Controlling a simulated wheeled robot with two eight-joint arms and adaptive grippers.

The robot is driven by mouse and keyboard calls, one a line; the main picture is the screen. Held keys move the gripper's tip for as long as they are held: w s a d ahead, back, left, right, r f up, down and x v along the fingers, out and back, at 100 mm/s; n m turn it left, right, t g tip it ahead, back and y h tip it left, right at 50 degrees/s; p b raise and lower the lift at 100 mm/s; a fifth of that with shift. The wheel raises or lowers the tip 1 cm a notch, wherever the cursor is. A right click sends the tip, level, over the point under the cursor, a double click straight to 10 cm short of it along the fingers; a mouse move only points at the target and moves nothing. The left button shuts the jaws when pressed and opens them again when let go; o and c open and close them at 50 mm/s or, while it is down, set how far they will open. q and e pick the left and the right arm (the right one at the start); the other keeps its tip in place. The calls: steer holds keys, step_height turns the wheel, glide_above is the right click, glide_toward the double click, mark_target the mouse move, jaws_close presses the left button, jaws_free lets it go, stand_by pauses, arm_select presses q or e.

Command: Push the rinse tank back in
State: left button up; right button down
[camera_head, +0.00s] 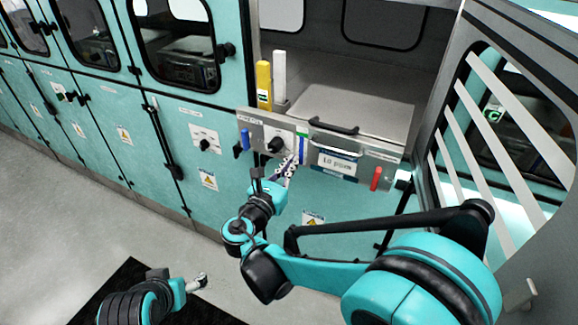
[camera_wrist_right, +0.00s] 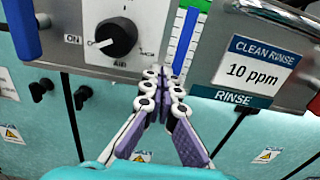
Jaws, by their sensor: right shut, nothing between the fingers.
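The rinse tank (camera_head: 375,153) is a grey metal box with a flat lid, standing in an open bay of the teal machine with its front panel outside the cabinet face. My right gripper (camera_head: 291,164) is shut and empty at the panel's lower edge, by the blue and green strip. Its fingertips show in the right wrist view (camera_wrist_right: 168,82); contact is unclear. My left gripper (camera_head: 199,283) is low at bottom left, too small to read.
A black knob (camera_head: 276,145) and a blue lever (camera_head: 244,140) are on the panel left of the strip. Yellow (camera_head: 264,86) and white (camera_head: 279,78) posts stand behind it. A slatted open door (camera_head: 515,150) stands at right. The grey floor at left is clear.

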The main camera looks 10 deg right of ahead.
steer(key=x, duration=2.4)
steer(key=shift+w+d, duration=0.15)
steer(key=shift+r, duration=0.1)
